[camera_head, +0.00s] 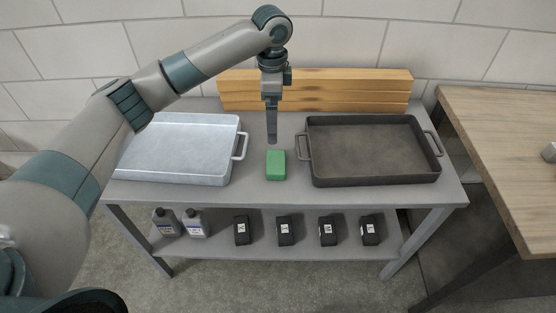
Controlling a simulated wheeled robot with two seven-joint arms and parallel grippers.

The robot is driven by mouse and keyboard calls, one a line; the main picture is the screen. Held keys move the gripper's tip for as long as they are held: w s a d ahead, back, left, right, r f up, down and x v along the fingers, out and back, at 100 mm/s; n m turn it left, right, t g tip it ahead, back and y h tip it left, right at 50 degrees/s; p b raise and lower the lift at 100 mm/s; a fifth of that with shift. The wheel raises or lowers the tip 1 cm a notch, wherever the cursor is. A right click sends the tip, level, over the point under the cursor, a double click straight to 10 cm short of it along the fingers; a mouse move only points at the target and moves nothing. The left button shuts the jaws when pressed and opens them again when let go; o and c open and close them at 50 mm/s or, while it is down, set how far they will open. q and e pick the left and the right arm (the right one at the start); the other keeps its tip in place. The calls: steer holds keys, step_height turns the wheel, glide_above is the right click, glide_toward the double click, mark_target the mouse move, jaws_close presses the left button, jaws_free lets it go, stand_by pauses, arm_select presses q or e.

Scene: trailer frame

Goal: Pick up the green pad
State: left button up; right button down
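The green pad (276,166) lies on the grey table (252,197) between a light metal tray and a dark tray. My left arm comes in from the left and reaches over the light tray. My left gripper (272,140) points down just behind and above the pad, apart from it as far as I can see. Its fingers appear edge-on, so I cannot tell whether they are open or shut. My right gripper is not in view.
The light tray (180,150) and dark tray (375,150) flank the pad closely, their handles facing it. Stacked wooden planks (330,90) stand at the back. Grey bottles (195,223) and several black boxes (284,231) sit on the lower shelf. A wooden table (500,140) is at right.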

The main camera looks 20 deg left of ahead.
arm_select(q)
steer(key=p, duration=0.4)
glide_above(276, 161)
steer(key=f, duration=1.1)
steer(key=shift+s+a+f, duration=0.1)
steer(key=shift+a+f, duration=0.05)
steer(key=shift+a, duration=0.2)
steer(key=shift+f, duration=0.45)
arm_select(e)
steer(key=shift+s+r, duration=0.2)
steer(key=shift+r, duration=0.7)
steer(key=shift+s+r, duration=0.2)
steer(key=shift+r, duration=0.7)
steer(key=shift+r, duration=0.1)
arm_select(q)
steer(key=shift+d+f+p, duration=0.2)
steer(key=shift+f+p, duration=0.2)
steer(key=shift+f, duration=0.15)
steer(key=f+p, duration=0.1)
steer(key=f, duration=0.2)
steer(key=shift+d, duration=0.2)
steer(key=shift+f, duration=0.55)
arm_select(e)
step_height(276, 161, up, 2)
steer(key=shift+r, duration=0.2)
